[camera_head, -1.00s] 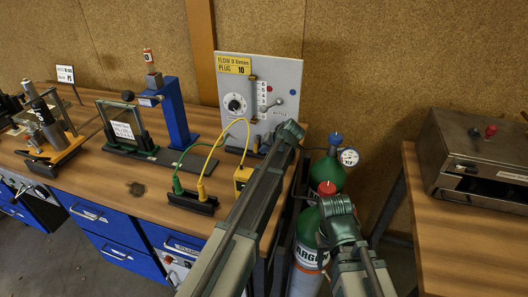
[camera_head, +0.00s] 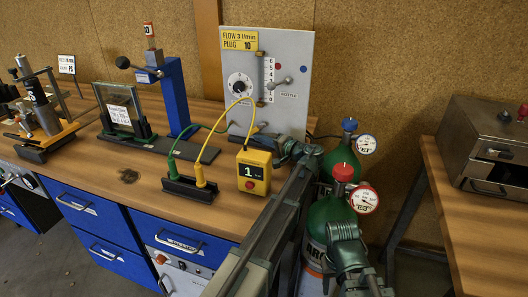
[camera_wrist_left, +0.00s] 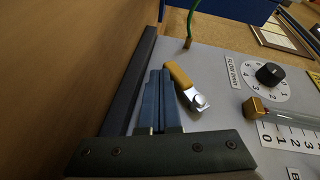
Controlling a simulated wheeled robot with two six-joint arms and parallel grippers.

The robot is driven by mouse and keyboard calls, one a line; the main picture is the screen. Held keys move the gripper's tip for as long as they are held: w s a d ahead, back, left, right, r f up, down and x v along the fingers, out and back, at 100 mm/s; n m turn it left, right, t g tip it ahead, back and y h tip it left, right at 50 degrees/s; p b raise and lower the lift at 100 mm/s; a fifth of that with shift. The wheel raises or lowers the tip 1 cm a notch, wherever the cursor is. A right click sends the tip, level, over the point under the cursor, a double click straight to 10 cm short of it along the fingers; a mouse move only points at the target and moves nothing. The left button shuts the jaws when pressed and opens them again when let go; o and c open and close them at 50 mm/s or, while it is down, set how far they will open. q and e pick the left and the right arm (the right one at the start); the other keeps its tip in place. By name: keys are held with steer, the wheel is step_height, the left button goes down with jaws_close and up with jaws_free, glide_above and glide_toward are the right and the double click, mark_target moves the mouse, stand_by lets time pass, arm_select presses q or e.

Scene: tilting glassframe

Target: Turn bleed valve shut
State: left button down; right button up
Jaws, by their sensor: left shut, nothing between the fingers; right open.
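A small lever with a yellow-orange handle (camera_wrist_left: 179,74) and a silver pivot lies on the grey panel in the left wrist view. It carries no readable label, so I cannot confirm it is the bleed valve. My left gripper (camera_wrist_left: 162,74) is shut and empty, its blue fingers together just beside the lever. A small gap seems to show; contact is unclear. In the head view my left gripper (camera_head: 275,145) is low in front of the grey panel (camera_head: 296,75). My right gripper (camera_head: 343,235) is in front of the green cylinder (camera_head: 320,215); its fingertips are hard to make out.
The panel has a black knob (camera_wrist_left: 270,74) and a flow tube. A yellow meter (camera_head: 254,171) reading 1 stands by a black socket block (camera_head: 190,190) with green and yellow leads. Two gauged cylinders stand right of the bench. A metal box (camera_head: 490,140) is at right.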

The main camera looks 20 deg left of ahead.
mark_target(250, 133)
arm_select(q)
steer(key=shift+a+r+p, duration=0.2)
steer(key=shift+a+p, duration=0.15)
steer(key=shift+a, duration=0.3)
steer(key=b, duration=0.1)
steer(key=y+b, duration=0.1)
steer(key=shift+a+f+m+t+b, duration=0.2)
steer(key=shift+a+m+t+b, duration=0.05)
steer(key=shift+m+t+b, duration=0.05)
steer(key=shift+a+r, duration=0.15)
steer(key=shift+r, duration=0.15)
steer(key=shift+a+r+p, duration=0.3)
steer(key=shift+r+p, duration=0.05)
steer(key=shift+p, duration=0.05)
arm_select(e)
steer(key=shift+f, duration=0.9)
